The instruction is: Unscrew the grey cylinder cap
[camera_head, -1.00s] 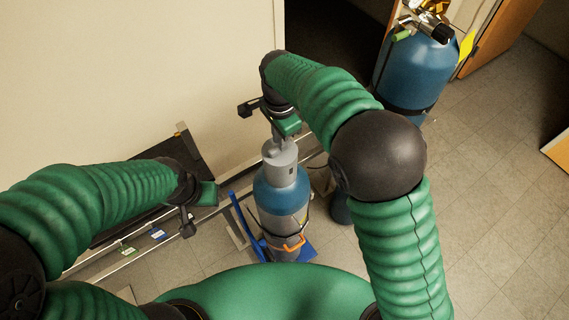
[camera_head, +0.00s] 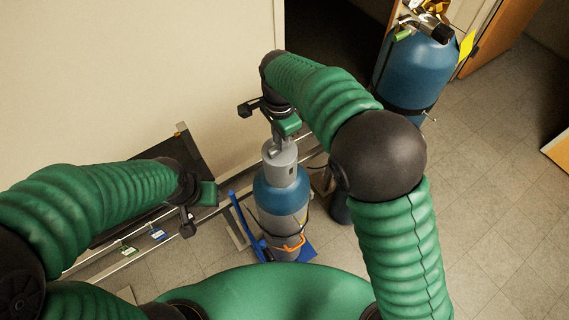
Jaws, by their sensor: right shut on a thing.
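The grey cylinder cap (camera_head: 281,166) sits on top of a blue and grey gas cylinder (camera_head: 281,193). The cylinder stands upright on a blue cart. My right gripper (camera_head: 281,138) is over the cap from above, shut on its narrow grey top. The top is partly hidden by the gripper. My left gripper (camera_head: 196,212) is to the left of the cylinder, apart from it. Its finger gap is too small and dark to judge.
The blue hand cart (camera_head: 246,226) with an orange strap (camera_head: 293,244) holds the cylinder. A larger blue tank (camera_head: 415,72) stands at the back right. A dark panel with a metal rail (camera_head: 130,262) lies by the wall at left.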

